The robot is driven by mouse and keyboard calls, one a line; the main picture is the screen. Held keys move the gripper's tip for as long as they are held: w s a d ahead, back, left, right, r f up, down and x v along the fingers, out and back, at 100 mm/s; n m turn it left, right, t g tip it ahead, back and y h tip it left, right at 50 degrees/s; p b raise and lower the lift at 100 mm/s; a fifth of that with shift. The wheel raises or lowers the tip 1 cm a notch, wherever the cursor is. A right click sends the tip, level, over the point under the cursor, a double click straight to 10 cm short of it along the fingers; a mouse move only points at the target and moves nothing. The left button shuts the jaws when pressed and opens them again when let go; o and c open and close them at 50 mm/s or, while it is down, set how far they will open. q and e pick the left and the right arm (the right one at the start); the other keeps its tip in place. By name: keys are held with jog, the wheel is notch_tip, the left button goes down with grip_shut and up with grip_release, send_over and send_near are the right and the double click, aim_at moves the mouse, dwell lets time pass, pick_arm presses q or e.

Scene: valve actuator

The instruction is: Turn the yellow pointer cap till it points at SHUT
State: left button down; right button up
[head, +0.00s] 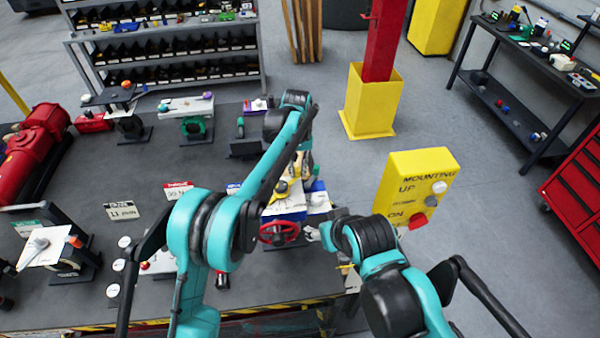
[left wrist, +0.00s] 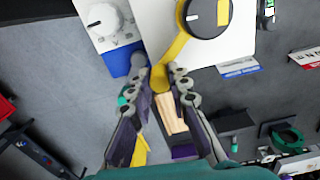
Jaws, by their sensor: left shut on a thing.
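The yellow pointer cap (left wrist: 182,45) shows at the top of the left wrist view. It has a round black dial inside a yellow rim and a yellow arm that runs down and left. My left gripper (left wrist: 163,80) is shut on the end of that arm, one finger on each side. In the head view the cap (head: 281,188) is a small yellow patch, partly hidden by my left arm. No SHUT mark can be read in either view. My right gripper (head: 326,234) is near the red handwheel, and its jaws are too small to judge.
A red handwheel (head: 279,232) is on the front of the unit. A white knob (left wrist: 103,20) sits left of the cap in the left wrist view. A yellow box (head: 415,188) marked MOUNTING stands to the right. Several fixtures cover the left of the dark bench (head: 180,165).

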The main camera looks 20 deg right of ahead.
pick_arm(q)
jog(key=shift+w+a+n, duration=0.15)
jog(key=shift+w+n, duration=0.05)
jog(key=shift+n, duration=0.2)
jog(key=c, duration=1.4)
grip_release()
notch_tip(320, 180, up, 12)
jog(key=shift+r, duration=0.1)
